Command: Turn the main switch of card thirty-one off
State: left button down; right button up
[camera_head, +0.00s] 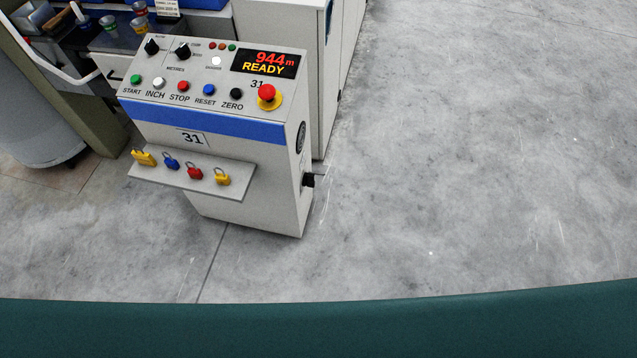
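The control pedestal of card thirty-one (240,205) stands at upper left, with "31" on its front. Its display (264,63) reads 944 m and READY. A black knob (308,180) sticks out low on its right side face, seen edge-on; its position and markings cannot be read. A dark round plate (300,137) sits above it on the same face. The sloped top has two black selector knobs, a row of push buttons and a red emergency stop (267,92) on a yellow base. Neither of my grippers is in view.
A small front shelf (240,187) holds a yellow hasp-like piece (144,157) and blue, red and yellow padlocks. A pale cabinet (331,90) stands behind the pedestal. A cluttered cart (75,40) and a grey drum (35,115) are at left. The concrete floor at right is clear.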

aim_at(309, 178)
jog(key=i+l+u, duration=0.1)
jog(key=u, duration=0.3)
jog(key=i+l+u, duration=0.1)
jog(key=l+u, duration=0.15)
jog(key=u, duration=0.2)
jog(key=l+u, duration=0.25)
jog(key=u, duration=0.15)
jog(key=i, duration=0.05)
